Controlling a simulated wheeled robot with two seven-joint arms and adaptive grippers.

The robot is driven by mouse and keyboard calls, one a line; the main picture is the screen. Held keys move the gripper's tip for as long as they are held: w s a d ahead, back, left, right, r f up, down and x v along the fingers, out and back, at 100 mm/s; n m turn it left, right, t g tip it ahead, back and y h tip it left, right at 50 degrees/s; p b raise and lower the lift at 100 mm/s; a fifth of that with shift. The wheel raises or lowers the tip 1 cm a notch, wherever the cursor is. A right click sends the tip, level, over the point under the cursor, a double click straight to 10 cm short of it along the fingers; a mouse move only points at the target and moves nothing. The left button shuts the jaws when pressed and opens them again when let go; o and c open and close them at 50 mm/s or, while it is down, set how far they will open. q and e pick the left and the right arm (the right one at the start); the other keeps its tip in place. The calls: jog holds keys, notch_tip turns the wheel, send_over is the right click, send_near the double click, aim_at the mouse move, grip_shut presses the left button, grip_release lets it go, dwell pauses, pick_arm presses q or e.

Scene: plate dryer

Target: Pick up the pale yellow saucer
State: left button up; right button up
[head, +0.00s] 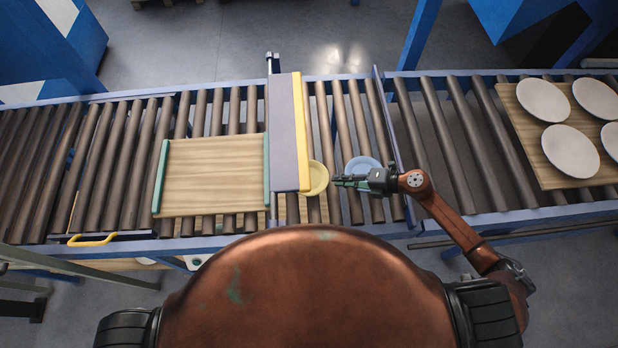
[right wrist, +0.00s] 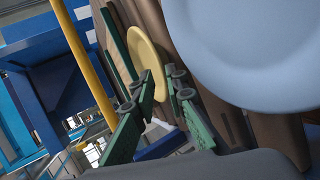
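The pale yellow saucer (head: 317,178) lies on the rollers, right beside the yellow edge of the upright panel, which seems to cover its left part in the head view. It also shows in the right wrist view (right wrist: 147,58), ahead of the fingertips. My right gripper (head: 338,181) is just right of the saucer, fingers pointing left towards it. In the right wrist view its green fingers (right wrist: 163,86) are spread with nothing between them. My left gripper is not in view.
A light blue saucer (head: 361,163) lies behind my right gripper, close to it; it looms large in the right wrist view (right wrist: 265,45). The grey panel (head: 285,130) with a yellow edge stands left of the yellow saucer. A wooden tray (head: 213,177) is empty at left. Several white plates (head: 570,150) lie on a board at right.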

aim_at(327, 181)
jog(key=x, duration=0.5)
jog(key=shift+s+a+f, duration=0.15)
jog(key=shift+s+a, duration=0.1)
jog(key=shift+s, duration=0.1)
grip_shut()
